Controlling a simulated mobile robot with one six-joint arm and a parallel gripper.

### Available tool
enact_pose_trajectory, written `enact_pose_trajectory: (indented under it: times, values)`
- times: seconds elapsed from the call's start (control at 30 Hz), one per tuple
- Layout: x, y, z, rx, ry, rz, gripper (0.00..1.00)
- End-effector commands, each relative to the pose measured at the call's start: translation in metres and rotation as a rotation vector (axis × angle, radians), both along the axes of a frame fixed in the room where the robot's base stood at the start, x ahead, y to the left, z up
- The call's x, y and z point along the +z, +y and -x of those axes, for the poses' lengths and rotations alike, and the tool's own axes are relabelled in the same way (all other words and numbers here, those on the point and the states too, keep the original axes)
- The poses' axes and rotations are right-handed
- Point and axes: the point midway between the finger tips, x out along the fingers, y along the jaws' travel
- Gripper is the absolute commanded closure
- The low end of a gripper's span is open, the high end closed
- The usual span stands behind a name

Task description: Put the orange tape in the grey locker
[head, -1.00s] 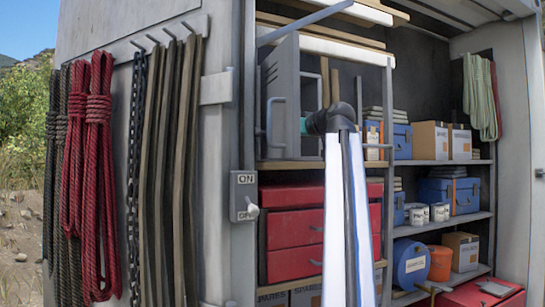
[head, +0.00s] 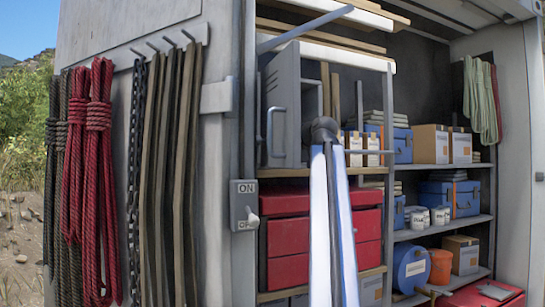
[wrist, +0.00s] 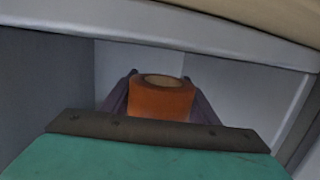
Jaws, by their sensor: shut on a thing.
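The orange tape (wrist: 160,101) is a roll with its hole facing up, seen in the wrist view. My gripper (wrist: 161,92) is shut on it, with a dark finger on each side. Grey walls stand to the left of and behind the tape, and a pale edge crosses above it. The grey locker (head: 284,88) stands on the upper shelf in the head view, its handled door toward me and an opening on its right side. My arm reaches up to that opening. The gripper and tape are hidden in the head view.
A vertical post (head: 388,190) stands right of my arm. A red drawer cabinet (head: 290,238) sits below the locker. Cardboard boxes (head: 430,143) and blue cases (head: 450,195) fill the right shelves. A pale board (head: 335,52) runs above the locker.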

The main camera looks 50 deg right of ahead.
Motion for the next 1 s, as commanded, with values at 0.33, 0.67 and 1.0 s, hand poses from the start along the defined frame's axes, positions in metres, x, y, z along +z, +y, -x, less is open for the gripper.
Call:
enact_pose_trajectory:
  times: [0.33,0.67,1.0]
  values:
    - [-0.028,0.001,0.002,-0.001,0.001,-0.001,0.69]
    - [-0.033,0.000,0.001,-0.001,0.000,0.000,0.69]
    - [-0.035,0.000,0.001,-0.001,0.001,0.000,0.30]
